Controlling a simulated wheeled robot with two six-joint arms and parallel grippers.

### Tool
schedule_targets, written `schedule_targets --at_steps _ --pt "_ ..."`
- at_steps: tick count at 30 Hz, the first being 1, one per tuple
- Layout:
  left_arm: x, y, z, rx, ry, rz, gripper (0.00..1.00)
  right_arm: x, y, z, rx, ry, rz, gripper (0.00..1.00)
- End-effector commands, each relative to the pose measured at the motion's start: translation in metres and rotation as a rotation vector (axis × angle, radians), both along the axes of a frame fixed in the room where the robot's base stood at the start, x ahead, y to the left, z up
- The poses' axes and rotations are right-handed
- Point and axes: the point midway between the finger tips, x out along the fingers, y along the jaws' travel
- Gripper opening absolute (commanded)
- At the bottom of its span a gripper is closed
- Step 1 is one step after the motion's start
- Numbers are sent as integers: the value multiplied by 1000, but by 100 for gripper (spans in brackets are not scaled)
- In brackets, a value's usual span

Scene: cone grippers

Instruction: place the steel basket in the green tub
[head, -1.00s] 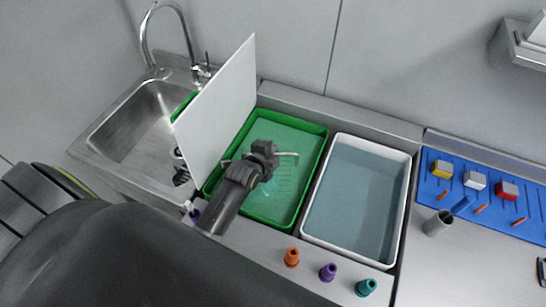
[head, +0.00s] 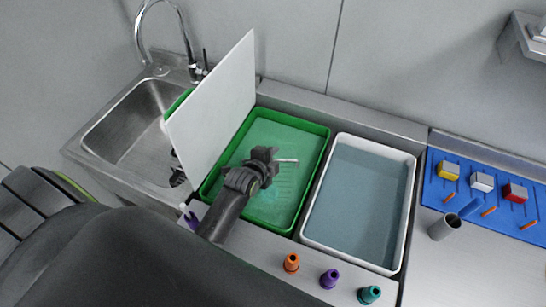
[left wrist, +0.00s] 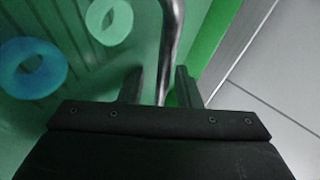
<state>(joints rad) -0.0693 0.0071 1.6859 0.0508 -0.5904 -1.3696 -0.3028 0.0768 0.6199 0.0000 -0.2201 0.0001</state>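The green tub (head: 318,167) stands right of the white upright panel and holds clear liquid. A thin steel bar (head: 287,161), seemingly the steel basket's handle, sticks out right of my left gripper (head: 268,156) over the tub. The left wrist view shows the bar (left wrist: 171,45) running between the fingers of my left gripper (left wrist: 160,88), with a gap beside it, so the gripper looks open. The basket's body is hard to make out; faint lines show on the green floor. A blue ring (left wrist: 33,70) and a pale green ring (left wrist: 109,20) lie below.
The white panel (head: 215,105) stands close on the tub's left, beside the sink (head: 130,120). A white tub (head: 408,200) of liquid is on the right. Orange (head: 291,262), purple (head: 329,279) and teal (head: 369,294) cones stand on the front ledge.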

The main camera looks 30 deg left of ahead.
Motion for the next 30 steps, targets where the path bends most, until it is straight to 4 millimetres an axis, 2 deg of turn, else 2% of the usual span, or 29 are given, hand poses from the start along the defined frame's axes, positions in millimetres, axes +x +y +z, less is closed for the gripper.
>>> schedule_targets --at_steps 8,24,30 --pt "-6 0 6 -1 0 1 30 1 1 1 1 -1 0 36" --pt "-78 1 49 -1 -1 1 30 3 -3 -7 -4 -4 2 36" --pt "-96 1 61 -1 0 1 30 3 -4 -9 -5 -4 3 36"
